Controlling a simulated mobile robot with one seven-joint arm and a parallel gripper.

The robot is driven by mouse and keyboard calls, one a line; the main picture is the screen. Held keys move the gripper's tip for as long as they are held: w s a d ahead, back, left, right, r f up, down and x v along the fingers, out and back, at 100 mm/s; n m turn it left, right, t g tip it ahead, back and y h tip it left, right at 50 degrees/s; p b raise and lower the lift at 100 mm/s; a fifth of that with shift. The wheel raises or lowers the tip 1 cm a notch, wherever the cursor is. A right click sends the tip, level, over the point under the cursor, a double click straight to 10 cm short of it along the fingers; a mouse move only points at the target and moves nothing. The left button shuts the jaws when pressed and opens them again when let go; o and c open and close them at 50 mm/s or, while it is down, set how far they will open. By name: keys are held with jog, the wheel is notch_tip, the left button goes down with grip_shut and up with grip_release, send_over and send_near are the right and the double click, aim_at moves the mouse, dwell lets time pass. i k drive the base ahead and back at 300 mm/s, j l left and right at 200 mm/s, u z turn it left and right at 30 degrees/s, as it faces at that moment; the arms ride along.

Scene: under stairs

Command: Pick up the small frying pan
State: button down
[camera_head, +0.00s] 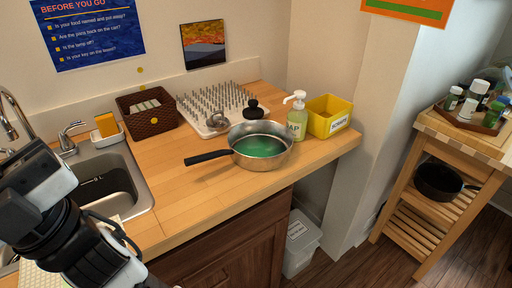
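A steel pan (261,150) with a green inside and a black handle stands upright on the wooden counter. Its handle points left. A black pan (438,182) with a short handle pointing right sits on a shelf of the wooden cart at the right. I cannot tell from size alone which pan is the small one. My arm, black and white, shows at the lower left, over the sink's near side. It is well left of the steel pan and apart from both pans. My gripper's fingertips cannot be made out.
Behind the steel pan are a spiked drying rack (212,103) with lids, a soap bottle (298,119) and a yellow bin (328,116). A brown basket (147,114) and a sink (98,184) are left. Counter left of and before the pan is clear. A grey bin (301,245) stands below.

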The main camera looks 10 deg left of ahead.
aim_at(258, 146)
jog(key=i+l+u, duration=0.2)
jog(key=l, duration=0.25)
jog(key=l+u, duration=0.15)
jog(key=l, duration=0.25)
jog(key=i, duration=0.45)
